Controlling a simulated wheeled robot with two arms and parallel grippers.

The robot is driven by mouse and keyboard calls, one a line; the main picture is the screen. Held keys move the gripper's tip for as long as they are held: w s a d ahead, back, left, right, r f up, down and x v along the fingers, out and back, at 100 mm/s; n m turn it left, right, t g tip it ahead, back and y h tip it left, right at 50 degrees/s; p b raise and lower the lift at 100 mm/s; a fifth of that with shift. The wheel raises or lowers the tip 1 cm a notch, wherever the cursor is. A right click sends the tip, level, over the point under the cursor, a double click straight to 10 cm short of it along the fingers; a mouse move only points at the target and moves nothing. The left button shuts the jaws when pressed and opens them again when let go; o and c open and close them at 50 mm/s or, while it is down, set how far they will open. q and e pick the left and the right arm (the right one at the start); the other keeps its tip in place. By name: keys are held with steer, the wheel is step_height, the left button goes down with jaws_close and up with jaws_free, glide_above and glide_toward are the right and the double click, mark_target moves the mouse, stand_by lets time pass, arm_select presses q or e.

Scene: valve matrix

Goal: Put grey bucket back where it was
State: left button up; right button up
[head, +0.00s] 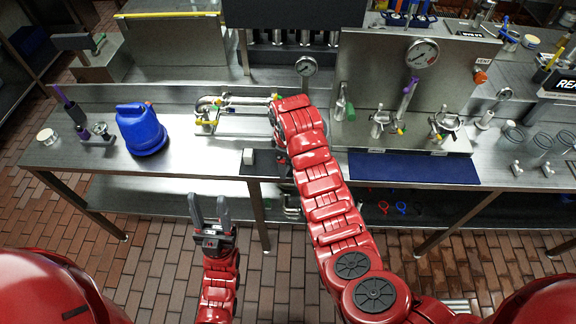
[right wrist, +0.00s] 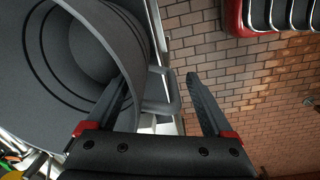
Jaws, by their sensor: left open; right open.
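The grey bucket (right wrist: 70,75) fills the left of the right wrist view, with its round opening facing the camera. A grey handle-like bracket (right wrist: 165,95) sticks out from its side. My right gripper (right wrist: 157,80) is open; its left finger overlaps the bucket's opening and its right finger is over the floor beyond the bracket. Whether either finger touches cannot be told. In the head view my right arm hides its gripper and I cannot make out the bucket. My left gripper (head: 209,207) is open and empty in front of the bench.
The steel bench (head: 195,175) carries a blue jug (head: 141,130) at left. A dark mat (head: 264,163) and white block (head: 248,157) lie near its front edge. Valves and gauges (head: 423,53) stand at right, behind a blue mat (head: 412,168). Brick floor is clear around my left gripper.

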step_height(320, 180, up, 10)
steer(key=p, duration=0.4)
steer(key=shift+s+r, duration=0.2)
steer(key=shift+s, duration=0.1)
steer(key=shift+a, duration=0.1)
